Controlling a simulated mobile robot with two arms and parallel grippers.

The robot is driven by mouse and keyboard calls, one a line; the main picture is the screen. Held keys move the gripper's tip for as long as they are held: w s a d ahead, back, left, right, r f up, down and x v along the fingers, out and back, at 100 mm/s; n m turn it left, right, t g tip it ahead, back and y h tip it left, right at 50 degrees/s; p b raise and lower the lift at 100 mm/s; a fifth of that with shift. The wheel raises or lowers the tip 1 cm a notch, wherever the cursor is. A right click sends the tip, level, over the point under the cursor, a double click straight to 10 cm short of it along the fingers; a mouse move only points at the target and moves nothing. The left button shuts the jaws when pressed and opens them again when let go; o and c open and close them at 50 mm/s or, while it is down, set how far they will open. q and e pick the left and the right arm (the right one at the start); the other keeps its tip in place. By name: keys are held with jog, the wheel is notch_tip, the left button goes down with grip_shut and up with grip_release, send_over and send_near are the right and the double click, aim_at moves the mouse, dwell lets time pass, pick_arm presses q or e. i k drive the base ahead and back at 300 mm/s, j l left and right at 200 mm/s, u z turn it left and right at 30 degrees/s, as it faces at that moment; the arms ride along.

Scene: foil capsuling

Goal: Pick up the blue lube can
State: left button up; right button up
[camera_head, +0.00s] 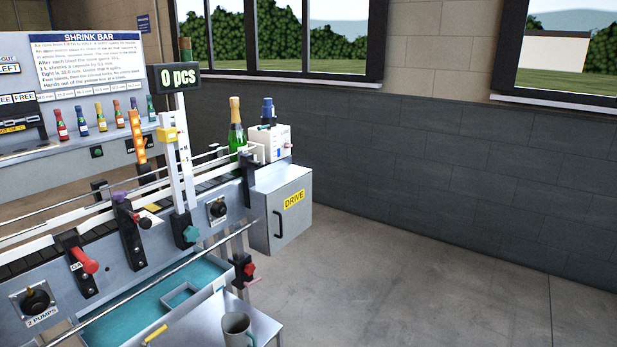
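No can that I can clearly identify as the blue lube can shows. A small dark blue object (267,110) with a narrow top stands at the white box (270,143) at the far right end of the machine. It is too small to tell whether it is a can or part of a bottle. Neither my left gripper nor my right gripper is in the head view.
A green bottle (236,130) with a gold top stands on the conveyor beside the white box. The grey drive cabinet (283,212) is below. A grey mug (238,328) stands on a low side table (195,325). Open floor (400,270) lies to the right.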

aim_at(268, 109)
jog(key=i+l+u, duration=0.1)
jog(key=i, duration=0.3)
jog(key=i+l+u, duration=0.15)
jog(key=i, duration=0.25)
jog(key=i+l+u, duration=0.1)
jog(key=i, duration=0.25)
jog(key=i+l+u, duration=0.15)
jog(key=u, duration=0.9)
